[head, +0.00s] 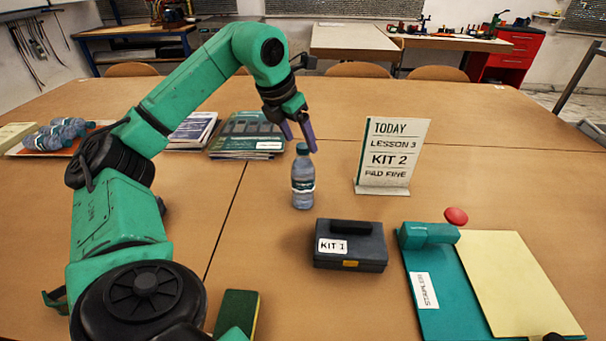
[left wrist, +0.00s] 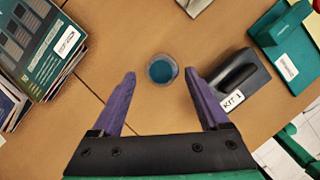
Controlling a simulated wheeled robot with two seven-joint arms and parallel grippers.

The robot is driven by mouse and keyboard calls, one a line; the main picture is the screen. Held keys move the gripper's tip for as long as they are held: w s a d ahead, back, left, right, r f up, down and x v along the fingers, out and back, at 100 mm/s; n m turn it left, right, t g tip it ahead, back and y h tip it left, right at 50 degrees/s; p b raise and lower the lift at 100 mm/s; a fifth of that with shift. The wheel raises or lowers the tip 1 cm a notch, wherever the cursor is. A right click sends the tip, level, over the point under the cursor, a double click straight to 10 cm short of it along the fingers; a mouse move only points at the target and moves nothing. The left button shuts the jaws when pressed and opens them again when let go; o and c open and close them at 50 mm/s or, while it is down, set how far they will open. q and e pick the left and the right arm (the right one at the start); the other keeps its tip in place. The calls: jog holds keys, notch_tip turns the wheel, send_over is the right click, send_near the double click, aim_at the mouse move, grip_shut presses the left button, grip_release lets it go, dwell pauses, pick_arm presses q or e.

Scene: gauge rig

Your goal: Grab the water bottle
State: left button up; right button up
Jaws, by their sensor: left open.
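A small clear water bottle (head: 303,180) with a teal cap stands upright on the wooden table, near the middle of the head view. In the left wrist view the bottle's round cap (left wrist: 162,69) is seen from above, ahead of the fingertips and between their lines. My left gripper (head: 301,137) is open and points down just above and behind the bottle's cap. Its two purple fingers also show in the left wrist view (left wrist: 161,76), with nothing between them at their bases. My right gripper is not in view.
A dark KIT 1 case (head: 350,246) lies just in front of the bottle, and a TODAY sign (head: 392,152) stands to its right. Booklets (head: 247,134) lie behind left. More bottles (head: 58,134) lie at far left. A teal clipboard (head: 440,300) is front right.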

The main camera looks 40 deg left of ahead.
aim_at(302, 147)
pick_arm(q)
jog(key=x, duration=0.3)
jog(key=shift+d, duration=0.1)
jog(key=shift+w+f, duration=0.2)
jog(key=shift+f, duration=0.15)
jog(key=shift+s, duration=0.1)
grip_shut()
jog(key=shift+s+f, duration=0.1)
jog(key=shift+s, duration=0.05)
dwell(0.7)
